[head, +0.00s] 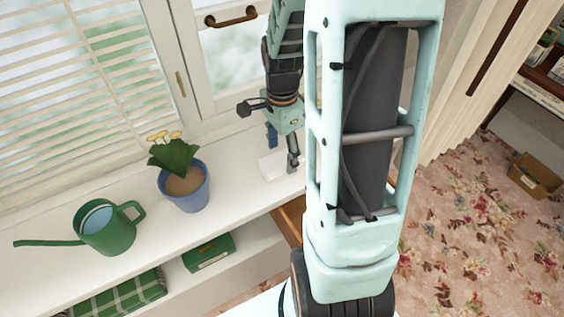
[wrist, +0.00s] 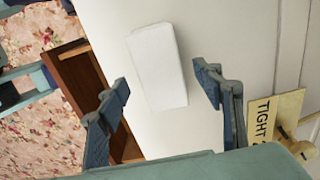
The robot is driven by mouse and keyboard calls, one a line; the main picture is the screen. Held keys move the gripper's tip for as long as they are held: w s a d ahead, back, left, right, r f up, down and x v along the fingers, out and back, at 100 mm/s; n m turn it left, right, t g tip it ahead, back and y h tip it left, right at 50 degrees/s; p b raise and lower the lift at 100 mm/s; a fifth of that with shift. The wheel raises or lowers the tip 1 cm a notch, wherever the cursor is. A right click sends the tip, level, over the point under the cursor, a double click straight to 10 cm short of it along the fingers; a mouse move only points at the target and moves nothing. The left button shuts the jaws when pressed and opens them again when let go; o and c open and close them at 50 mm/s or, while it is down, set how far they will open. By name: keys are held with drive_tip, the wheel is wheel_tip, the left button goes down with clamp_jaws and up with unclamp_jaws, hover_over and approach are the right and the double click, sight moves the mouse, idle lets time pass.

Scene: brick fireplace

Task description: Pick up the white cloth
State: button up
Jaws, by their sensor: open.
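The white cloth (wrist: 158,66) lies as a folded rectangular block on the white sill in the wrist view, beyond and between the fingertips. It also shows in the head view (head: 270,168), partly hidden by my gripper and arm. My gripper (wrist: 165,88) is open and empty, with one blue-grey finger to each side of the cloth. In the head view my gripper (head: 282,157) points down above the cloth. I cannot tell the exact height gap.
A blue pot with a yellow-flowered plant (head: 186,186) and a green watering can (head: 105,228) stand left on the sill. A window handle (head: 231,17) is behind. An open wooden drawer (wrist: 85,85) lies beside the sill. A "TIGHT" sign (wrist: 268,118) is near the right finger.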

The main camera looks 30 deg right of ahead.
wheel_tip(320, 180, down, 3)
drive_tip(key=shift+r, duration=0.2)
drive_tip(key=c, duration=1.1)
drive_tip(key=shift+r, duration=0.25)
